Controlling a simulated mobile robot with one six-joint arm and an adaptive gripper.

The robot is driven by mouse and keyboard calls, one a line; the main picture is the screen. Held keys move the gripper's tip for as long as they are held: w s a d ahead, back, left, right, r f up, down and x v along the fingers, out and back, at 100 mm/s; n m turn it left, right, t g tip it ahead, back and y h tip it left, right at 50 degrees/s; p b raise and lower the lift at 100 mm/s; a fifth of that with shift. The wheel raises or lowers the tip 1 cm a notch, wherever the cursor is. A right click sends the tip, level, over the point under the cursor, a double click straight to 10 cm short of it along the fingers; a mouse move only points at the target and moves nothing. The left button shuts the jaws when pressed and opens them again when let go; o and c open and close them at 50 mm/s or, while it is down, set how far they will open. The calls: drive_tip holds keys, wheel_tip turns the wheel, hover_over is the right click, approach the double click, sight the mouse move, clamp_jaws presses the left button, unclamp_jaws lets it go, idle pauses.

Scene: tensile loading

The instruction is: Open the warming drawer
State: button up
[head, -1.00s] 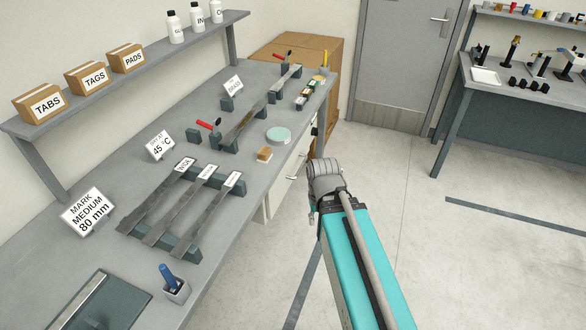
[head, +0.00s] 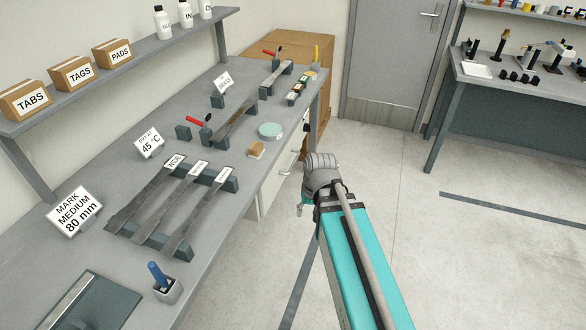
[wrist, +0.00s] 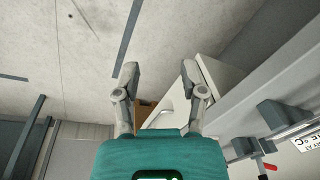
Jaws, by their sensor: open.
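The white drawer unit (head: 268,188) is under the grey bench, left of my arm. In the wrist view, the white unit (wrist: 222,72) lies just right of my right finger, with a pale front panel (wrist: 172,108) seen between and behind the fingers. My gripper (wrist: 160,70) is open, and nothing shows held between its fingertips. In the head view, my wrist hides most of the gripper.
The bench (head: 225,215) carries labelled strips on dark supports, a round mint-lidded dish (head: 270,130), a brown block (head: 256,149) and a pen cup (head: 168,290). A cardboard-brown cabinet (head: 300,60) stands behind. The floor (head: 450,250) to the right is clear.

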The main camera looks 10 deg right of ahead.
drive_tip(key=w+f+m+t+y+b, duration=0.2)
drive_tip(key=w+f+y+b, duration=0.1)
drive_tip(key=w+f+b, duration=0.5)
drive_tip(key=m+t+y+b, duration=0.6)
drive_tip(key=t+b, duration=0.4)
drive_tip(key=b, duration=1)
approach(294, 162)
drive_tip(key=s+d+m, duration=0.1)
drive_tip(key=s+d, duration=0.1)
drive_tip(key=s, duration=0.1)
drive_tip(key=shift+a+r+h, duration=0.1)
drive_tip(key=shift+r+h, duration=0.2)
drive_tip(key=shift+h, duration=0.1)
drive_tip(key=shift+w+a, duration=0.1)
drive_tip(key=b+x, duration=0.2)
drive_tip(key=x, duration=1.1)
drive_tip(key=shift+w+a+f, duration=0.2)
drive_tip(key=shift+c, duration=0.3)
clamp_jaws()
